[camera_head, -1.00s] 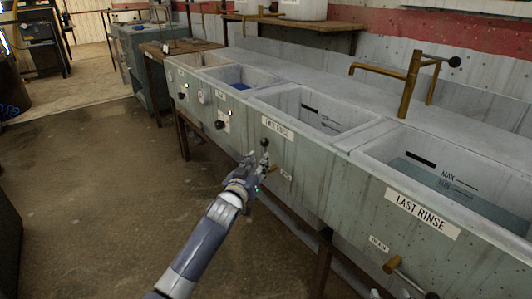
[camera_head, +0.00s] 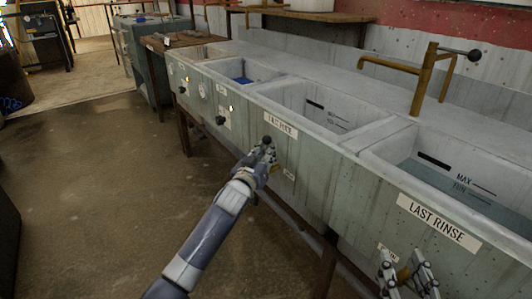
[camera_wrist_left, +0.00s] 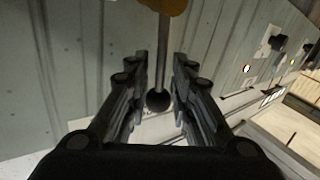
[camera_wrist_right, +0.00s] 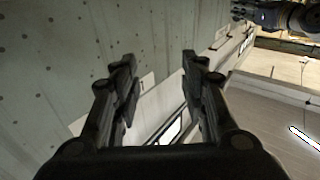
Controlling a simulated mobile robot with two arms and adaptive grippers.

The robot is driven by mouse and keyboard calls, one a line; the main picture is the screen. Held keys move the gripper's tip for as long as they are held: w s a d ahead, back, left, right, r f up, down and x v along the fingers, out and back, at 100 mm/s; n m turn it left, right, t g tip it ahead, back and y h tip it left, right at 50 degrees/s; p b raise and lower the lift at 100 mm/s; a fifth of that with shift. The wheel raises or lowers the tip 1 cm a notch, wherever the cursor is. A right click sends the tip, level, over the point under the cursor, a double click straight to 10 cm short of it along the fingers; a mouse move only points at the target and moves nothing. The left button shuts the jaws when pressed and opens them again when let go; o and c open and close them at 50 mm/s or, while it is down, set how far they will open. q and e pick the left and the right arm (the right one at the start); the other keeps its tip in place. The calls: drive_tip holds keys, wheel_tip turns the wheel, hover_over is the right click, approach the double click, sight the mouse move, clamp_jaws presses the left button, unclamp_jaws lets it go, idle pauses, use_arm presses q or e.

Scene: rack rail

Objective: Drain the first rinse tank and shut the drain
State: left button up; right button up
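The first rinse tank (camera_head: 322,147) is the pale basin behind a white label (camera_head: 281,125). Its inner walls and level marks show; I cannot tell how much water is in it. Below the label, a drain lever with a black ball knob (camera_head: 266,140) points up. My left gripper (camera_head: 266,155) is at this lever. In the left wrist view, the thin rod (camera_wrist_left: 162,55) and knob (camera_wrist_left: 158,101) lie between the spread fingers, with gaps on both sides, under a brass part (camera_wrist_left: 165,5). My right gripper (camera_head: 408,268) is open and empty before the last rinse tank's front.
The last rinse tank (camera_head: 440,222) holds bluish water; its brass drain part (camera_head: 403,273) is partly hidden by my right gripper. A brass tap (camera_head: 425,80) stands behind the tanks. Other basins and knobs (camera_head: 220,120) run left. The floor (camera_head: 90,190) is clear.

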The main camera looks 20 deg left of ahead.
use_arm(q)
clamp_jaws()
drive_tip(key=shift+r, duration=0.1)
